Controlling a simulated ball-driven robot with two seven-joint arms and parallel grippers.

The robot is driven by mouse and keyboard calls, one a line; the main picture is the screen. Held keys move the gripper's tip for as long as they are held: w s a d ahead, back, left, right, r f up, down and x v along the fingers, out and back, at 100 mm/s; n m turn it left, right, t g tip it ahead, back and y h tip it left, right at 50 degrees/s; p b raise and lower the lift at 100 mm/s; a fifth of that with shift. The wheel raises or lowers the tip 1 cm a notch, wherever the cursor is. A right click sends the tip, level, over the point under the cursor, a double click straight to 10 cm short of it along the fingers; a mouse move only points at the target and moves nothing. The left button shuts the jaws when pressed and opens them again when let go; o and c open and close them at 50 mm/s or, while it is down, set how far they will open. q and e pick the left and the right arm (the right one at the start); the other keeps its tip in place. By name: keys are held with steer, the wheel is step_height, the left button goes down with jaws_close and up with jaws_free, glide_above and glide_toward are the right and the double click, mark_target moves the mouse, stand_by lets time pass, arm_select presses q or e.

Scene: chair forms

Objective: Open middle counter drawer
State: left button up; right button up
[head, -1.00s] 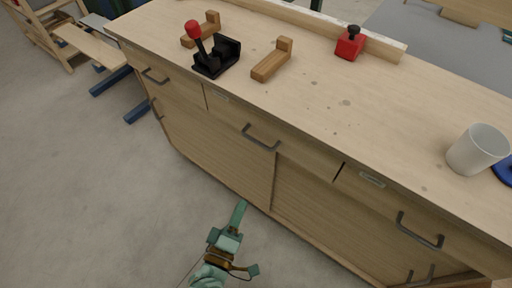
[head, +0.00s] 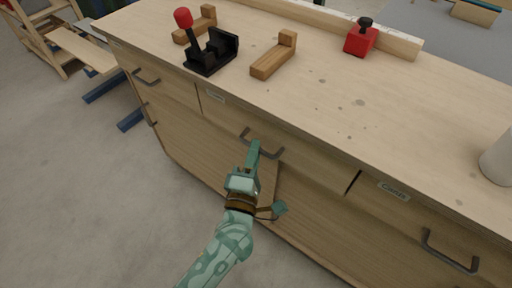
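The wooden counter (head: 330,110) has three drawers in a row under its top. The middle drawer (head: 310,153) is closed, its front in line with the drawers beside it. Its dark bar handle (head: 272,151) is partly hidden behind a finger of my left gripper (head: 266,180). That gripper is open, one finger pointing up at the handle and the other set apart at lower right. I cannot tell whether the upper finger touches the handle. My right gripper is not in view.
On the counter stand a black holder with a red-knobbed lever (head: 210,52), wooden blocks (head: 273,56), a red block with a black knob (head: 361,38) and a white cup (head: 498,160). The left drawer handle (head: 146,77) and right drawer handle (head: 450,252) stick out.

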arm_select(q)
steer(key=shift+x, duration=0.8)
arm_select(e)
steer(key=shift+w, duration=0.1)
arm_select(q)
jaws_close()
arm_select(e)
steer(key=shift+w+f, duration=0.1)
arm_select(q)
steer(key=shift+s, duration=0.1)
steer(key=s+a+p, duration=0.4)
steer(key=s+a, duration=0.4)
steer(key=s, duration=0.3)
steer(key=s+a+p, duration=0.4)
steer(key=s+a, duration=0.5)
steer(key=s, duration=0.3)
steer(key=shift+s, duration=0.2)
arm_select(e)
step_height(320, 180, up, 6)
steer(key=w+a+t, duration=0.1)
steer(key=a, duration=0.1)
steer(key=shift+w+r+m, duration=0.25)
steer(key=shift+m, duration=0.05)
